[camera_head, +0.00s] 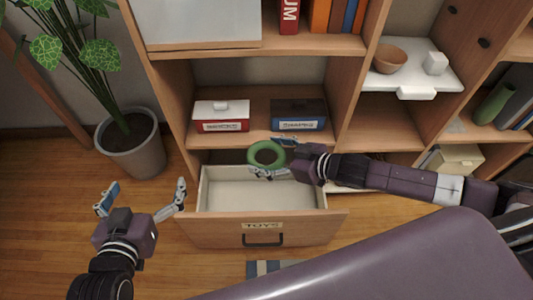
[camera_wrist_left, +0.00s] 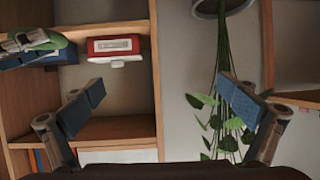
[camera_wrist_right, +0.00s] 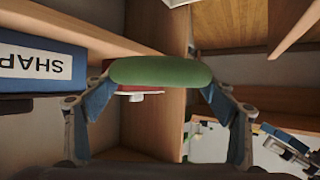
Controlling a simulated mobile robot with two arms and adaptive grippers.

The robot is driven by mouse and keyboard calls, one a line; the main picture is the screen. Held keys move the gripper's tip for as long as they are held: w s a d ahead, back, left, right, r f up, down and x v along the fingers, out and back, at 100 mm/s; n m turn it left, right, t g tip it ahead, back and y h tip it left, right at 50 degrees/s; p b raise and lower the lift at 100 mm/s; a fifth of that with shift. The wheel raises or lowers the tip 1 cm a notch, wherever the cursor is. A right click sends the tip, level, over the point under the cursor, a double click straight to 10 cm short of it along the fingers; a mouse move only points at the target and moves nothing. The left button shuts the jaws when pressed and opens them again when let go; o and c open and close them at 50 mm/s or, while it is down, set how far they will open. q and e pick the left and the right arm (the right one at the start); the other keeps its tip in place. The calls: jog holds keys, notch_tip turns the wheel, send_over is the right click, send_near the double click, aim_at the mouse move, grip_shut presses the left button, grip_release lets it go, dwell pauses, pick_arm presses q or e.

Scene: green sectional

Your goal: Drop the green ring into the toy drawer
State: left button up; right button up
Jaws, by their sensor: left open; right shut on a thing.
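The green ring (camera_head: 253,154) is held by my right gripper (camera_head: 276,158) above the back part of the open toy drawer (camera_head: 262,225). The drawer has a "TOYS" label and a dark handle, and its visible inside looks empty. In the right wrist view the ring (camera_wrist_right: 160,70) spans between the fingertips of the right gripper (camera_wrist_right: 160,92). My left gripper (camera_head: 143,197) is open and empty, to the left of the drawer. The left wrist view shows its spread fingers (camera_wrist_left: 162,98), with part of the ring (camera_wrist_left: 52,42) at the upper left.
A red-and-white box (camera_head: 221,116) and a dark blue box (camera_head: 298,115) stand on the shelf above the drawer. A potted plant (camera_head: 133,148) stands on the floor at the left.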

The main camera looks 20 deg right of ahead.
pick_arm(q)
jog(key=shift+w+d+r+t, duration=0.15)
jog(key=shift+w+r+t, duration=0.1)
jog(key=shift+r, duration=0.3)
jog(key=shift+w+d+r+t, duration=0.1)
jog(key=shift+w+r+t, duration=0.15)
jog(key=shift+r, duration=0.25)
pick_arm(e)
jog(key=shift+f, duration=0.15)
jog(key=o, duration=1.3)
jog(key=shift+c, duration=0.2)
jog(key=shift+s+d, duration=0.1)
jog(key=v, duration=1.1)
jog(key=shift+s+d, duration=0.25)
